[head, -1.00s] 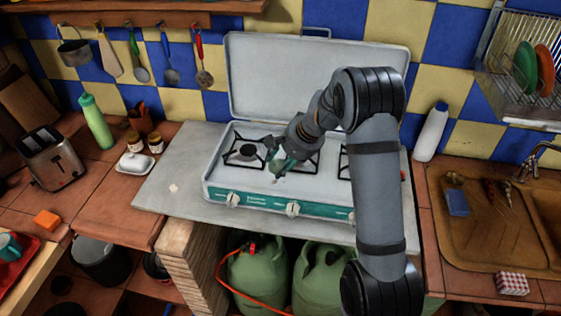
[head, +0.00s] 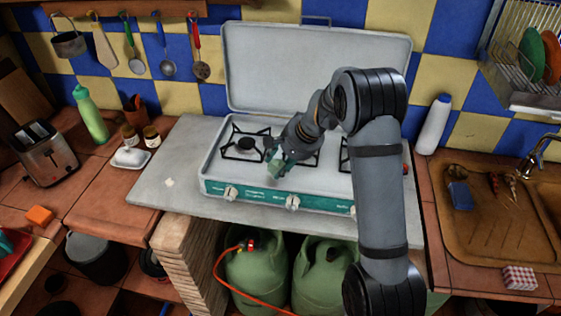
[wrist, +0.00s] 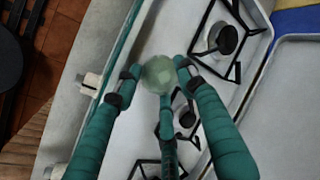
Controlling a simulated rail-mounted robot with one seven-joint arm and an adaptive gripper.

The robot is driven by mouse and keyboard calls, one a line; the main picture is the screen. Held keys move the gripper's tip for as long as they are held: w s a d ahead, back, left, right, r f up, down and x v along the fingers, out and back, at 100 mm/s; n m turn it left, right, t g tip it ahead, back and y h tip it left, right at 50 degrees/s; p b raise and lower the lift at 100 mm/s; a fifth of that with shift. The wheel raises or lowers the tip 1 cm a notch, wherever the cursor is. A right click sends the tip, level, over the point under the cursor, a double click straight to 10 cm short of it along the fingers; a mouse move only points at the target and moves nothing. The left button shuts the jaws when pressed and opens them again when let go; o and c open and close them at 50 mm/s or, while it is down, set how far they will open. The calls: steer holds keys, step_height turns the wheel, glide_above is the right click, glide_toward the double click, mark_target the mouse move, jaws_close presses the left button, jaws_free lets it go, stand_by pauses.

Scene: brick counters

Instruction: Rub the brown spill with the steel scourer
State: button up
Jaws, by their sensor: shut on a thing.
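My gripper (head: 283,158) is over the front middle of the grey camping stove (head: 216,186), near the left burner. Its teal fingers in the wrist view (wrist: 158,70) are closed around a pale grey-green, smooth-looking round thing (wrist: 157,76). This held thing also shows small at the fingertips in the head view (head: 274,168). I cannot tell from its look whether it is the steel scourer. It appears above the stove's front edge; whether it touches is unclear. I cannot make out a brown spill in either view; my arm hides part of the stove top.
The stove's lid (head: 320,70) stands open behind. Burner grates (head: 245,143) rise from its top. A white butter dish (head: 131,158), jars and a toaster (head: 45,153) stand left; a white bottle (head: 433,125) stands right.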

mark_target(282, 162)
step_height(282, 162, down, 2)
steer(key=shift+b, duration=0.55)
step_height(282, 162, down, 2)
steer(key=shift+b, duration=0.45)
steer(key=shift+w+r+p, duration=0.4)
steer(key=shift+r+p, duration=0.3)
steer(key=shift+p, duration=0.1)
steer(key=w+p, duration=0.3)
steer(key=shift+w+d+f, duration=0.1)
steer(key=shift+d, duration=0.2)
steer(key=shift+a+f, duration=0.1)
steer(key=shift+f, duration=0.15)
steer(key=s+b, duration=0.3)
steer(key=shift+s+a+f+b, duration=0.15)
steer(key=shift+a+f+b, duration=0.05)
steer(key=shift+f+b, duration=0.15)
steer(key=r, duration=0.1)
steer(key=r+p, duration=0.1)
steer(key=r, duration=0.1)
steer(key=r+p, duration=0.1)
steer(key=shift+s+r, duration=0.25)
steer(key=shift+s, duration=0.15)
steer(key=shift+r+p, duration=1.75)
steer(key=shift+r, duration=0.25)
